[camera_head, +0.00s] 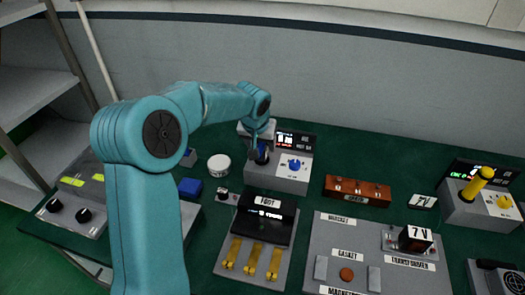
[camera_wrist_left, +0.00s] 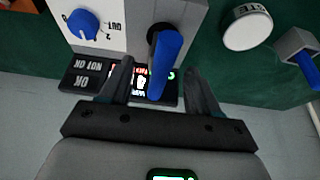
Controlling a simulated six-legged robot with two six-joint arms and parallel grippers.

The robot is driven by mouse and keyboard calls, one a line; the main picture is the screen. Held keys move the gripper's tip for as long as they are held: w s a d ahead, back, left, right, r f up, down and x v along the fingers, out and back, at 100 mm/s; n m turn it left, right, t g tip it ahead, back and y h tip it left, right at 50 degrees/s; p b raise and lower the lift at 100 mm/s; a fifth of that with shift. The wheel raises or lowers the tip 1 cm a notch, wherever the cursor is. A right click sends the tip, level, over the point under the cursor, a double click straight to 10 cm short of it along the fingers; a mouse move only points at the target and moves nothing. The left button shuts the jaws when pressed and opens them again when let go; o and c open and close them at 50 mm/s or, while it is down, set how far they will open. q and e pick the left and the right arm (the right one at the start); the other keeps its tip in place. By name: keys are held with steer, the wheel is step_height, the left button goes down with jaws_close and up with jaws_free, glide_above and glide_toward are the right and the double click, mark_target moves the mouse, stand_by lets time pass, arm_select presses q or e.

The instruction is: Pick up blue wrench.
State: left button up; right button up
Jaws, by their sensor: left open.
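In the left wrist view my left gripper (camera_wrist_left: 156,78) is open, with one finger on each side of the blue handle. Gaps show between the fingers and the handle, so it is not gripped. My right gripper is not in view.
The device has a blue knob (camera_head: 295,164) and a lit display (camera_head: 291,140).

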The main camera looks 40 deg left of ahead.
mark_target(262, 158)
arm_select(q)
steer(key=p+x, duration=0.1)
steer(key=x, duration=0.3)
steer(key=shift+s+a+f, duration=0.1)
steer(key=shift+a+f, duration=0.05)
steer(key=shift+f, duration=0.15)
steer(key=shift+w+f, duration=0.2)
steer(key=shift+w, duration=0.05)
steer(key=shift+s+r, duration=0.1)
steer(key=shift+s, duration=0.05)
steer(key=c, duration=1.1)
jaws_close()
steer(key=shift+r, duration=0.1)
